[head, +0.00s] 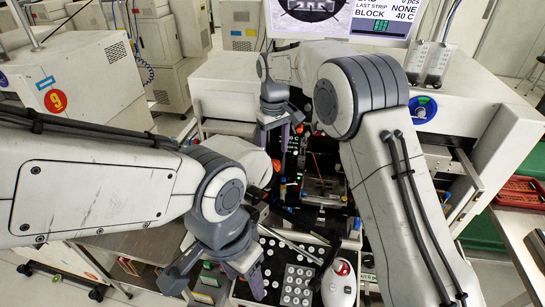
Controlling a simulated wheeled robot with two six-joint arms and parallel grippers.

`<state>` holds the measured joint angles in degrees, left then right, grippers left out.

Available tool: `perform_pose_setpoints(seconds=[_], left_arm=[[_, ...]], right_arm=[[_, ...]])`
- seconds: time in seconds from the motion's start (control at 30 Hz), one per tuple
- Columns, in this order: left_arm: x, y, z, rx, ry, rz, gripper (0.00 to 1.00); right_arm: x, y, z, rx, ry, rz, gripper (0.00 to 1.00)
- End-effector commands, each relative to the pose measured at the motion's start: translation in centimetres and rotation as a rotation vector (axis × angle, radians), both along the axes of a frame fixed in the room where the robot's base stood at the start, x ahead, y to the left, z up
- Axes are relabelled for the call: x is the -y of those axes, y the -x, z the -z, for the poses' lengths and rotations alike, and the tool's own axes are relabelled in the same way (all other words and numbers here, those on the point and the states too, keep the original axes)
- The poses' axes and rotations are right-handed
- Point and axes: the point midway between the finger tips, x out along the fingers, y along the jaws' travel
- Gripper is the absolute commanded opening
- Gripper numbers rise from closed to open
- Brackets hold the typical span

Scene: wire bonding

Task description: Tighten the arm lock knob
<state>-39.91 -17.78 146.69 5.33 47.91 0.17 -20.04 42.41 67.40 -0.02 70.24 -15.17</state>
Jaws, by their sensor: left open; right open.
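I cannot clearly make out the arm lock knob in the head view. A small red-orange part (277,165) shows at the left side of the dark bonder work area (322,185), but I cannot tell if it is the knob. My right gripper (281,128) is open, pointing down over the upper left of that work area, with no object seen in it. My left gripper (215,281) is open at the lower left, beside the control panel and apart from the work area. My arms hide parts of the machine.
A button panel (273,262) and a white pointing device with a red part (340,285) lie at the bottom centre. A monitor (375,18) stands at the top. A red tray (520,192) is at right.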

Motion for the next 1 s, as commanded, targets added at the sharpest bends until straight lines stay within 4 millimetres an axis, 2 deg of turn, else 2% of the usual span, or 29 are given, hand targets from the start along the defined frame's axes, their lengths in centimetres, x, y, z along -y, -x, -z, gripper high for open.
perform_pose_setpoints(seconds=[0.1, 0.23, 0.6, 0.77, 0.8, 1.0], left_arm=[[0.0, 0.0, -0.6, 0.000, 0.000, 0.000, 0.60], [0.0, 0.0, -0.9, 0.000, 0.000, 0.000, 0.60], [0.0, 0.0, -0.9, 0.000, 0.000, 0.001, 0.60], [0.0, 0.0, -0.9, 0.000, 0.000, 0.001, 0.60], [0.0, 0.0, -0.9, 0.000, 0.000, 0.001, 0.60], [0.0, 0.0, -0.9, 0.000, 0.000, 0.001, 0.60]], right_arm=[[0.1, 0.1, 1.8, -0.004, 0.001, 0.001, 0.77], [0.0, 0.0, 3.1, -0.001, 0.000, 0.001, 0.77], [0.0, 0.0, 3.8, 0.001, -0.001, 0.002, 0.77], [0.0, 0.0, 3.8, 0.001, -0.001, 0.001, 0.15], [0.0, 0.0, 3.8, 0.001, -0.001, 0.001, 0.00], [-0.1, 0.0, 3.7, 0.002, -0.001, 0.008, 0.00]])
